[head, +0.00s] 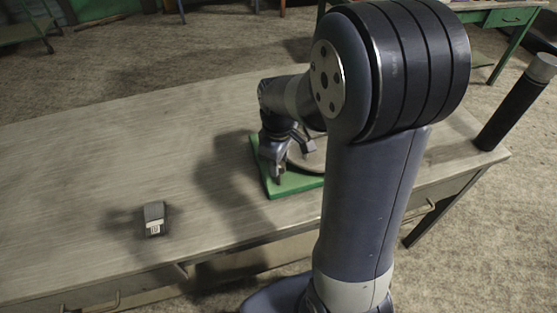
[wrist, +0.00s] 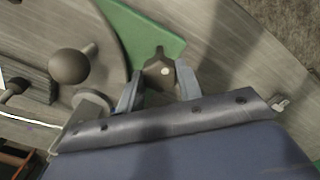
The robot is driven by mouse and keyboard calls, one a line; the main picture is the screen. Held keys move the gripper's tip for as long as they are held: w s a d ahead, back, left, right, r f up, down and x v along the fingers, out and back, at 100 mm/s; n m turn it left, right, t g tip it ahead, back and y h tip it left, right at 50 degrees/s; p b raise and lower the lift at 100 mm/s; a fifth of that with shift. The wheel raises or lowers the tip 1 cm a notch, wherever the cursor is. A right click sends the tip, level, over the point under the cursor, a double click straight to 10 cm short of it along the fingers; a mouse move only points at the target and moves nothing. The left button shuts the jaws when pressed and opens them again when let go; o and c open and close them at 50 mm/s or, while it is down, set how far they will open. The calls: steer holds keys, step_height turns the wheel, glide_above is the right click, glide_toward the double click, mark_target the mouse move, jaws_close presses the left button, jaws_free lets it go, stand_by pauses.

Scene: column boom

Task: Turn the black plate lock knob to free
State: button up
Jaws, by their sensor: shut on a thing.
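In the wrist view my gripper (wrist: 159,76) has a finger on each side of a dark knob (wrist: 160,67) and is shut on it. The knob has a pale dot near its middle and a narrow tip pointing to the top of the picture. It sits at the corner of a green base (wrist: 140,35), beside a round grey plate (wrist: 55,22). In the head view my gripper (head: 278,169) is down at the left part of the green base (head: 290,189). The round plate (head: 314,158) is partly hidden by my arm, and the knob cannot be made out there.
In the wrist view a ball-ended handle (wrist: 70,66) stands on the plate, left of my gripper. In the head view a small dark box (head: 154,219) lies on the table (head: 90,180), whose left part is mostly clear. A black cylinder (head: 512,110) stands at the right end.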

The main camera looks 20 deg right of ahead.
steer(key=o, duration=1)
step_height(320, 180, up, 11)
steer(key=shift+f, duration=0.2)
step_height(320, 180, down, 11)
steer(key=shift+r, duration=0.2)
stand_by(0.4)
stand_by(0.4)
